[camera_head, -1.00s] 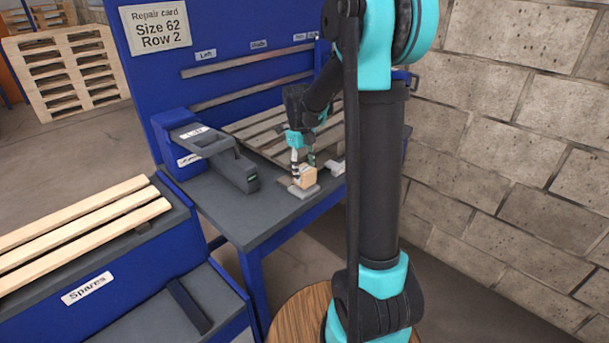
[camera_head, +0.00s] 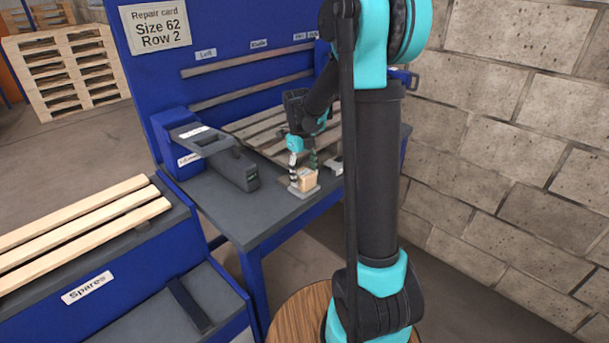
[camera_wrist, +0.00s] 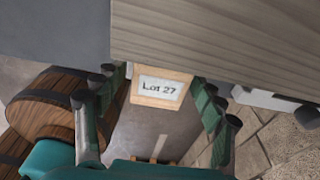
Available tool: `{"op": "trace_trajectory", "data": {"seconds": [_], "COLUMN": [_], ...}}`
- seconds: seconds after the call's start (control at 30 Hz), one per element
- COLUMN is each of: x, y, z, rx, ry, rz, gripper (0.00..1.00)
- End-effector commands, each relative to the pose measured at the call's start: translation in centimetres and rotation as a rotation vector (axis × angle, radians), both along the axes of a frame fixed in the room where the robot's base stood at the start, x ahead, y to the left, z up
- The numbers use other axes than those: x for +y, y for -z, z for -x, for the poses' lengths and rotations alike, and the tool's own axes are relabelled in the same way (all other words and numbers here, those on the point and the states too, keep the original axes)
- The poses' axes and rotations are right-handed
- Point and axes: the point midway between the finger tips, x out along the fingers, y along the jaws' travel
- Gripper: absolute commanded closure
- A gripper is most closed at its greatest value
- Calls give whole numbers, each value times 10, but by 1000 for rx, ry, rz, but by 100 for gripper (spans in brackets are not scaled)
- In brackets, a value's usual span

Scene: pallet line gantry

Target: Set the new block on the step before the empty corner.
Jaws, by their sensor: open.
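My gripper (camera_head: 303,172) is at the block from above. In the wrist view my gripper (camera_wrist: 160,98) is open, with a green-padded finger on each side of the block and gaps beside it. The grey weathered pallet (camera_head: 262,127) lies behind; its board (camera_wrist: 220,35) fills the top of the wrist view. The empty corner is not clearly visible.
A grey device (camera_head: 232,165) stands left of the block on the bench (camera_head: 240,220). A spares rack (camera_head: 88,290) with pale boards is at lower left. A block wall (camera_head: 510,130) bounds the right. A wooden barrel (camera_wrist: 50,105) shows in the wrist view.

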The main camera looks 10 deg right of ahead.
Motion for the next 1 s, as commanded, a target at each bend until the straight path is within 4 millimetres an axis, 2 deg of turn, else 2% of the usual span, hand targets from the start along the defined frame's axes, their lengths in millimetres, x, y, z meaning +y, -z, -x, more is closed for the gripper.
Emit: {"op": "trace_trajectory", "data": {"seconds": [0.17,0.5,0.7,0.87,1.0], "x": [1,6,8,8,3], "y": [-15,-82,-110,-119,-113], "z": [-1,-8,-11,-10,3], "rx": [0,0,0,-2,-18], "ry": [0,0,0,-13,-152], "rz": [0,0,0,-2,-21], "gripper": [30,30,30,30,30]}}
